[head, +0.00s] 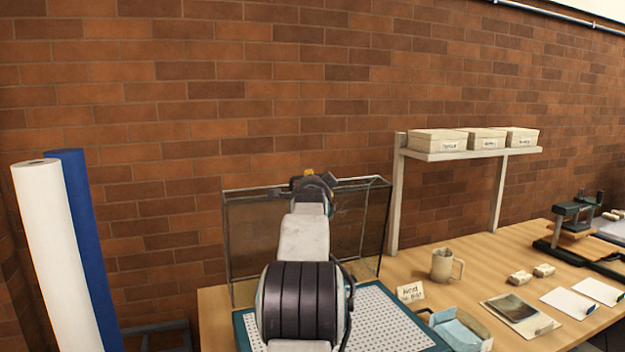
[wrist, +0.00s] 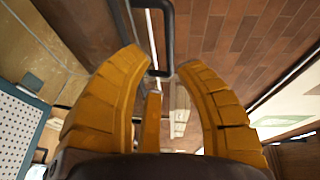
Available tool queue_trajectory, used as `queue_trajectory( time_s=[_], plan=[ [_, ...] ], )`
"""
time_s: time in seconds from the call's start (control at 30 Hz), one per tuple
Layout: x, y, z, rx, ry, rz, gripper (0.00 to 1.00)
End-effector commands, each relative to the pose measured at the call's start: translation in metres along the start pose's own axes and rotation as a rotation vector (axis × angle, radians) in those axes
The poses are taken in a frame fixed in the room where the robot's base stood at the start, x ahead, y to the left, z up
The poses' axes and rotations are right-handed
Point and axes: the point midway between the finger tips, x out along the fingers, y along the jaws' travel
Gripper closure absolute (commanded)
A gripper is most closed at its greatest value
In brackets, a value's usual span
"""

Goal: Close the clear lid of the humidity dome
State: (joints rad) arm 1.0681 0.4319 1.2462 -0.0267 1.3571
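The humidity dome's clear lid (head: 252,235) stands raised, nearly upright, at the back of its teal base (head: 243,330), with a thin dark frame around it. The base has a white perforated floor (head: 375,318), also in the wrist view (wrist: 18,118) at the left. My gripper (head: 318,182) is at the lid's top edge in the head view; my arm hides the lid's middle. In the wrist view my gripper's yellow fingers (wrist: 160,64) are apart. A dark U-shaped handle (wrist: 168,32) shows at the gap between the fingertips; I cannot tell whether they touch it.
A sign card (head: 410,293), a blue-lined box (head: 459,328) and a mug (head: 443,265) stand right of the base. A shelf (head: 480,154) holds boxes behind. White and blue rolls (head: 60,255) stand at left. A brick wall is close behind the lid.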

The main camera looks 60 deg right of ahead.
Motion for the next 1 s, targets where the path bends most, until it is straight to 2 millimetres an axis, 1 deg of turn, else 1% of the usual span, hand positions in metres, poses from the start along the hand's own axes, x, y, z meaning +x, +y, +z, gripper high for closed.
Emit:
queue_trajectory(
  time_s=[0.1, 0.2, 0.43, 0.8, 1.0],
  plan=[
    [0.0, -0.005, -0.001, 0.084, 0.004, -0.023, 0.69],
    [0.0, -0.007, -0.001, 0.144, 0.004, -0.029, 0.69],
    [0.007, -0.009, -0.002, 0.195, 0.003, -0.028, 0.69],
    [0.042, -0.012, -0.003, 0.193, 0.003, -0.026, 0.69],
    [0.057, -0.012, -0.003, 0.193, 0.004, -0.027, 0.69]
  ],
)
